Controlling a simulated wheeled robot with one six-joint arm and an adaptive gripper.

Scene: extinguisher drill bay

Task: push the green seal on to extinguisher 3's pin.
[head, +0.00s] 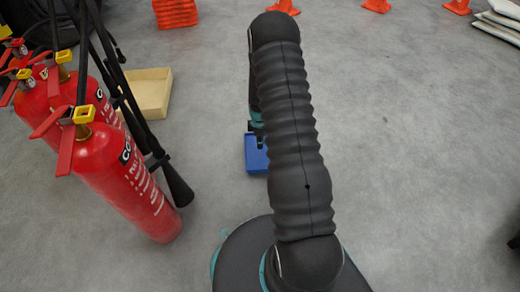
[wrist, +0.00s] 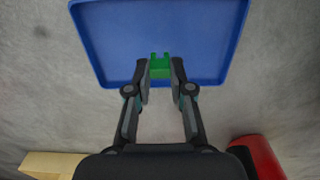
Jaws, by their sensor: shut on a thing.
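The green seal (wrist: 160,68) is between my gripper's fingertips (wrist: 160,80) in the wrist view. My gripper is shut on it, over the near edge of a blue tray (wrist: 205,35). In the head view the tray (head: 256,160) is partly hidden by my arm, and the seal cannot be seen. Several red extinguishers stand at the left, the nearest (head: 130,185) with a red handle and a yellow piece (head: 83,114) at its valve. No number is readable, so I cannot tell which is extinguisher 3. Its pin is not clear.
A pale wooden box (head: 152,92) is on the floor behind the nearest extinguisher. Orange cones (head: 375,5) and an orange stack (head: 175,12) are at the back. The floor at the right is mostly clear.

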